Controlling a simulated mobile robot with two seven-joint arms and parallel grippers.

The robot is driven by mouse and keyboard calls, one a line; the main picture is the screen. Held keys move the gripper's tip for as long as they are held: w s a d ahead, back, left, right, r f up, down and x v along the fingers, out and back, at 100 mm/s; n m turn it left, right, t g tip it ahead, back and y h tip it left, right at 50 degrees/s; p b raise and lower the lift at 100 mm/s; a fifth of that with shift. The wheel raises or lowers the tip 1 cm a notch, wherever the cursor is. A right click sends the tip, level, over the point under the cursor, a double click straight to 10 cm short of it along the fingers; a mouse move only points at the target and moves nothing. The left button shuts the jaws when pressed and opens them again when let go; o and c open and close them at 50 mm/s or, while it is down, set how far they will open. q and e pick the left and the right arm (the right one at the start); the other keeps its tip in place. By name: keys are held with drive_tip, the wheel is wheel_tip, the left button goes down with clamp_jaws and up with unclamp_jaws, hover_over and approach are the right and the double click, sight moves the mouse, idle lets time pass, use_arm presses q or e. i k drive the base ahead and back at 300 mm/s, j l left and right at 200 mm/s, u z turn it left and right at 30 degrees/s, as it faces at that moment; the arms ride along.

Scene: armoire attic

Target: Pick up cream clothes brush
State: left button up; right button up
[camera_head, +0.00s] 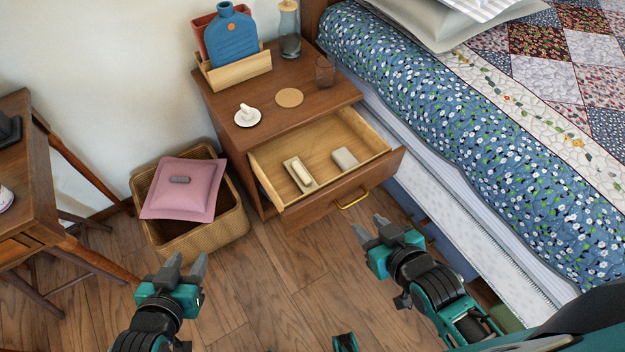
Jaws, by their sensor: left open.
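A cream, oblong object (302,174), which looks like the clothes brush, lies in the left part of the open drawer (330,207). It appears to sit in or on a small pale tray (292,166); its bristles cannot be made out. My left gripper (186,264) is open and empty, in front of the wicker basket and well to the lower left of the drawer.
A grey block (345,158) lies right of the brush. A wicker basket (222,230) with a pink cushion (190,200) stands left; the bed (450,130) is right.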

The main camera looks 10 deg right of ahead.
sight(302, 178)
drive_tip(key=z, duration=1.7)
drive_tip(key=j+u, duration=0.1)
drive_tip(key=u, duration=1.25)
drive_tip(key=i+l+z, duration=0.15)
drive_tip(key=z, duration=0.15)
drive_tip(key=i+z, duration=0.3)
